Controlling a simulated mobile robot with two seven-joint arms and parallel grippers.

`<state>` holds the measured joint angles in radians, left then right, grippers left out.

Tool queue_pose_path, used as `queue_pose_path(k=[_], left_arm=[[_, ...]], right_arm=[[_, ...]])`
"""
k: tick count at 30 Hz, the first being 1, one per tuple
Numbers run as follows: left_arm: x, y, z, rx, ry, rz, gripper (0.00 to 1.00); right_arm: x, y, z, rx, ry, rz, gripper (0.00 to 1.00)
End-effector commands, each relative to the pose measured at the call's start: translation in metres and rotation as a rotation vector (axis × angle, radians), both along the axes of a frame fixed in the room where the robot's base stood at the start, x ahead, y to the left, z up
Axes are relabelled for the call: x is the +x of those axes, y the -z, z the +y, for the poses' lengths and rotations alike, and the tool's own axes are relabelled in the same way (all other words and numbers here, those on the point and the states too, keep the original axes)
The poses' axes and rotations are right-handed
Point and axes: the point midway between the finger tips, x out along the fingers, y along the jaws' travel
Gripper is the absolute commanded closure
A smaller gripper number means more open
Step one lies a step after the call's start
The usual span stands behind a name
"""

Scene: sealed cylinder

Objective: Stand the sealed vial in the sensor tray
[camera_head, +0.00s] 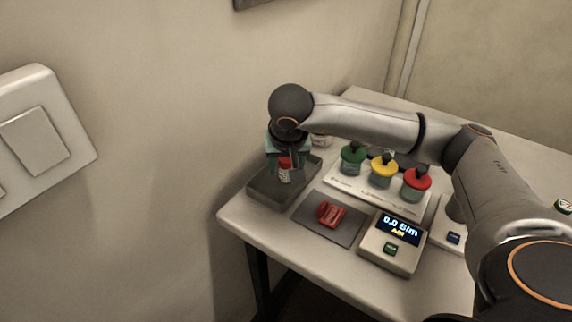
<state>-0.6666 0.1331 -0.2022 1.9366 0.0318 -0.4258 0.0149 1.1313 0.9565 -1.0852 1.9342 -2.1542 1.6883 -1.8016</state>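A small vial with a red cap and a pale label (285,171) is upright between the fingers of my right gripper (287,163). It appears over or in the grey, shallow-walled tray (265,193) at the table's left end. I cannot tell whether its base touches the tray floor. The fingers are at either side of the vial near its cap; whether they press on it is too small to tell. My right gripper points down, its arm reaching in from the right. My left gripper is out of view.
A red object (331,214) lies on a dark mat (345,232). A meter (393,243) reading about 0.0 stands beside it. Green (353,154), yellow (384,166) and red-topped jars (416,181) stand in a white rack behind. A wall is close at the left.

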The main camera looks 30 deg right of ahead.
Motion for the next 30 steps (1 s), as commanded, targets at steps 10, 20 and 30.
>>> queue_pose_path(k=[10, 20, 30], left_arm=[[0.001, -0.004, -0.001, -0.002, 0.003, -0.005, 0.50], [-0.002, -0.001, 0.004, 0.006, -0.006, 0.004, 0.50], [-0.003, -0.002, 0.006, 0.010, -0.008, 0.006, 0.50]], right_arm=[[0.000, -0.002, 0.000, 0.000, 0.000, 0.000, 0.32], [-0.014, -0.049, 0.009, 0.002, -0.002, -0.007, 0.32], [-0.036, -0.106, 0.021, 0.001, 0.000, -0.003, 0.32]])
